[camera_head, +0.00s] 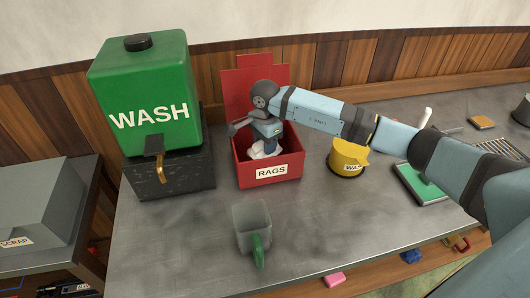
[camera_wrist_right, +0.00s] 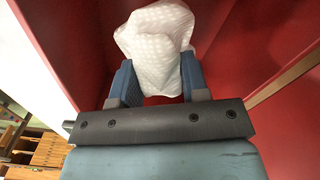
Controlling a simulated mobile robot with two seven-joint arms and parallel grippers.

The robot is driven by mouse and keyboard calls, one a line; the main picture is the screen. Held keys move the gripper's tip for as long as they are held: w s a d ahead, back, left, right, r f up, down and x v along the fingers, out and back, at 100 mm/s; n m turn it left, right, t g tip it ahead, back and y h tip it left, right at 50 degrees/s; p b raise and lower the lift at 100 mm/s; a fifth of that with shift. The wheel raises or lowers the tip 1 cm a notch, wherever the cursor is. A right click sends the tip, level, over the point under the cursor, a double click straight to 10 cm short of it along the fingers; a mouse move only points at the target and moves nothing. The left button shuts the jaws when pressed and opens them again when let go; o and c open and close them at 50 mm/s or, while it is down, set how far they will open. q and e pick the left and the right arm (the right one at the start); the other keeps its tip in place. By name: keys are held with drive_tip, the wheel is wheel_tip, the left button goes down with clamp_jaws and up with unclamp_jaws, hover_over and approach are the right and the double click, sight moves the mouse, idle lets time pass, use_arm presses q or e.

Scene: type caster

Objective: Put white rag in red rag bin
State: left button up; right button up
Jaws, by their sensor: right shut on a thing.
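The red rag bin (camera_head: 270,175), labelled RAGS, stands on the grey counter with its tall back panel upright. My right gripper (camera_head: 266,142) reaches down into the bin opening. In the right wrist view my right gripper (camera_wrist_right: 155,85) is shut on the white rag (camera_wrist_right: 155,35), with a blue finger on each side of it. The rag also shows in the head view (camera_head: 262,152), inside the bin behind its front wall and partly hidden by the gripper. Red bin walls surround it in the wrist view. My left gripper is not in view.
A green WASH tank (camera_head: 145,85) on a dark block stands left of the bin. A grey cup with a green handle (camera_head: 251,225) is in front. A yellow tin (camera_head: 347,157) and a green tray (camera_head: 420,182) are to the right. The front counter is mostly clear.

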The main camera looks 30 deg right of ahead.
wheel_tip(320, 180, down, 4)
drive_tip(key=shift+f, duration=0.25)
drive_tip(key=shift+f, duration=0.25)
drive_tip(key=o, duration=0.9)
drive_tip(key=shift+r, duration=0.1)
